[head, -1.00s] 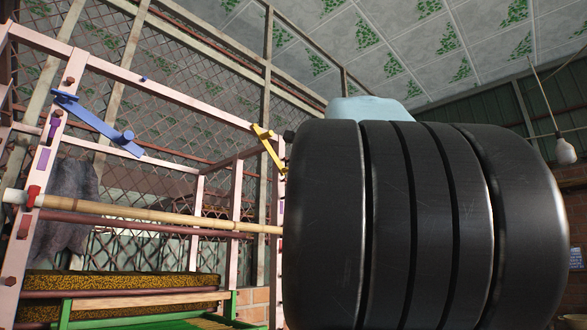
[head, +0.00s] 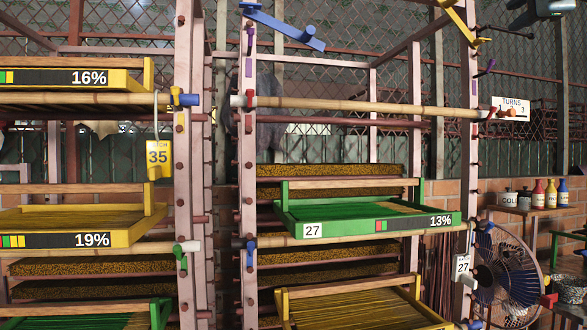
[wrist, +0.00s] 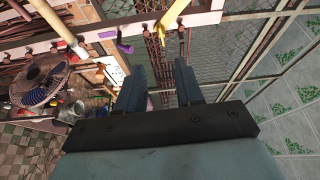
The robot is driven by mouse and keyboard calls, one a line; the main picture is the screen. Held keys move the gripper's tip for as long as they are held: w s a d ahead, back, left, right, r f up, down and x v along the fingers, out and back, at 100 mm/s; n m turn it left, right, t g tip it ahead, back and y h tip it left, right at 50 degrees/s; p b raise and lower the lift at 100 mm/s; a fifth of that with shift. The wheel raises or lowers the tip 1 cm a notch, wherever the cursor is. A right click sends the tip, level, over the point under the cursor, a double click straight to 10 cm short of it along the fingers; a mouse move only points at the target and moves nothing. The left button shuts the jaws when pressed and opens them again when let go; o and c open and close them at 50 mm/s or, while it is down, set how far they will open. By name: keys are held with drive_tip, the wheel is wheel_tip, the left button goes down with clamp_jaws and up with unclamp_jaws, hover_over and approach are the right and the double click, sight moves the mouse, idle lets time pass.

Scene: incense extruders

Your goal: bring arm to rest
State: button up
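My gripper (wrist: 160,76) shows in the wrist view with its two blue fingers apart. I see nothing held between them. Beyond the fingers are a pink rack beam (wrist: 110,38), a yellow lever (wrist: 172,14) and mesh panels. In the head view only a grey-blue and dark piece of my arm (head: 540,8) shows at the top right edge, above the racks; the rest of the arm is out of frame.
Pink racks hold yellow trays (head: 85,240) and a green tray (head: 370,225) marked 27. A bamboo pole (head: 360,106) spans the right rack. A fan (head: 505,270) stands at the right, with bottles (head: 550,193) on a shelf behind. A blue lever (head: 285,26) juts near the top.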

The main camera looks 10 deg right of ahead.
drive_tip(key=w+a+f+n+g+y, duration=0.4)
drive_tip(key=a+f, duration=0.5)
drive_tip(key=f, duration=0.6)
drive_tip(key=w+a+f+n+g+y, duration=0.1)
drive_tip(key=a+f+n+g+y, duration=0.1)
drive_tip(key=a+f+n, duration=0.95)
drive_tip(key=s+a+f+n+g, duration=0.1)
drive_tip(key=s+a+f+g, duration=0.1)
drive_tip(key=f, duration=0.7)
drive_tip(key=s+a+f+n+g, duration=0.2)
drive_tip(key=s+f, duration=0.3)
drive_tip(key=f, duration=0.5)
drive_tip(key=s+a+f+n+g, duration=0.1)
drive_tip(key=s+a+f+n, duration=0.1)
drive_tip(key=f, duration=0.8)
drive_tip(key=shift+s+a+g, duration=0.4)
drive_tip(key=shift+s+a, duration=0.35)
drive_tip(key=shift+a, duration=0.3)
